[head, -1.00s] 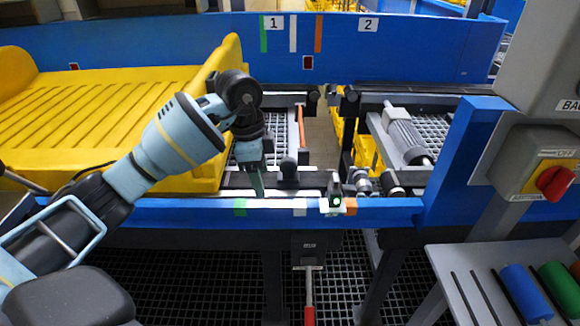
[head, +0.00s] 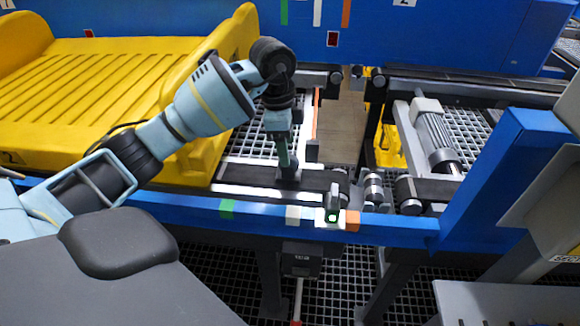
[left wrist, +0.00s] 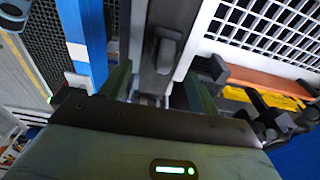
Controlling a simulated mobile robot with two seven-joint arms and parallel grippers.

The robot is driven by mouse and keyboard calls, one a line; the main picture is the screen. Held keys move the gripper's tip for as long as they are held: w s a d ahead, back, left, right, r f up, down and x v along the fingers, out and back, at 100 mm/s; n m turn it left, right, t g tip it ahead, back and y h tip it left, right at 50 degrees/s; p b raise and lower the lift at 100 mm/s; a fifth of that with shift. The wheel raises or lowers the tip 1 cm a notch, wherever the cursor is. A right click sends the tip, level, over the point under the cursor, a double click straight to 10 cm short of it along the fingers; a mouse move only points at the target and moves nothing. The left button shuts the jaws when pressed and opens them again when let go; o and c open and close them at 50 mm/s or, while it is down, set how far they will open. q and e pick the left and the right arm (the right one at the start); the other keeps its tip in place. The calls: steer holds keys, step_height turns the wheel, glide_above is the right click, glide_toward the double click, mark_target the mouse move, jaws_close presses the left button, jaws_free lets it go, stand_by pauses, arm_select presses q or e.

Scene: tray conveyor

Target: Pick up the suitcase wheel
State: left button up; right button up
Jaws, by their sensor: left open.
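A small dark piece that looks like the suitcase wheel (head: 289,174) sits on the narrow black belt behind the front blue rail. My left gripper (head: 283,158) points down right at it and partly overlaps it in the head view. In the left wrist view the open fingers of my left gripper (left wrist: 158,85) stand apart. A dark rounded piece, probably the wheel (left wrist: 167,50), shows beyond and between them on the dark strip. Whether the fingers touch it cannot be told. My right gripper is not in view.
A large yellow tray (head: 110,85) is left of my gripper. A blue rail (head: 190,212) runs in front, with a small sensor showing a green light (head: 333,205) right of the gripper. A blue post (head: 505,185) and a motor (head: 437,140) stand at the right.

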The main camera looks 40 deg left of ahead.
arm_select(q)
steer(key=shift+w+d+f+b, duration=0.1)
steer(key=shift+w+f+b, duration=0.15)
steer(key=shift+f, duration=1.5)
steer(key=shift+w+f+b, duration=0.15)
steer(key=shift+w+f, duration=0.05)
steer(key=shift+f, duration=1.5)
steer(key=shift+c, duration=0.3)
steer(key=c, duration=1.1)
steer(key=shift+o, duration=0.2)
steer(key=shift+r, duration=0.1)
step_height(320, 180, up, 10)
steer(key=shift+f+p, duration=0.1)
steer(key=shift+p, duration=0.5)
